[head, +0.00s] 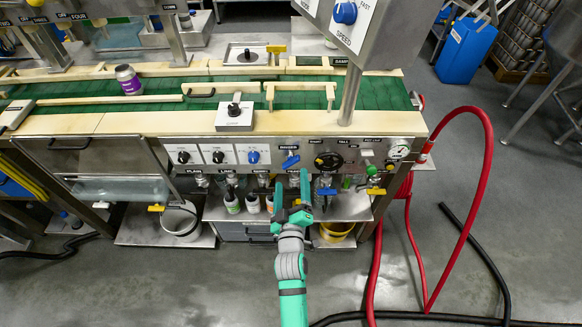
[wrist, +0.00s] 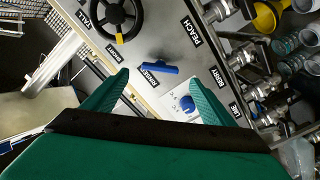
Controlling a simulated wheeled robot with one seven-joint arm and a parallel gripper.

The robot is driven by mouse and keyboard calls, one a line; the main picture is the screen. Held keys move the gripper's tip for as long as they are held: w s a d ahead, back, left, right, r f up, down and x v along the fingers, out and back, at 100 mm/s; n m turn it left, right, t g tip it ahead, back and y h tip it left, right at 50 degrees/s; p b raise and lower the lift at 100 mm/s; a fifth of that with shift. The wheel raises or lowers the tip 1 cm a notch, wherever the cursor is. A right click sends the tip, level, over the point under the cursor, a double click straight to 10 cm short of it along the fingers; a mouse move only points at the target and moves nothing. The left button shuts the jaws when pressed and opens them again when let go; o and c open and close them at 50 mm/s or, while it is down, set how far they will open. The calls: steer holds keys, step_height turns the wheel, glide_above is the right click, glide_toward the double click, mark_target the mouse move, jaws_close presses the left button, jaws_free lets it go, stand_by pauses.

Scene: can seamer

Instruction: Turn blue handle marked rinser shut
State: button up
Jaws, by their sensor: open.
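The blue handle marked rinser (head: 290,162) is a short lever on the grey front panel of the machine. In the wrist view the blue handle (wrist: 160,68) lies between my two fingertips in the picture, beside a label that seems to read RINSER. My gripper (head: 291,181) is in front of and just below the handle in the head view. In the wrist view my gripper (wrist: 158,74) is open and empty, its green fingers either side of the handle. I see no contact; the exact gap is hard to judge.
A black valve wheel (head: 328,161) is right of the handle and a blue knob (head: 253,157) is left. Below hang several valves, including another blue lever (head: 326,191), above a shelf with bottles (head: 232,203). A red hose (head: 487,150) loops at the right.

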mark_target(291, 165)
steer(key=w, duration=0.7)
steer(key=c, duration=1.1)
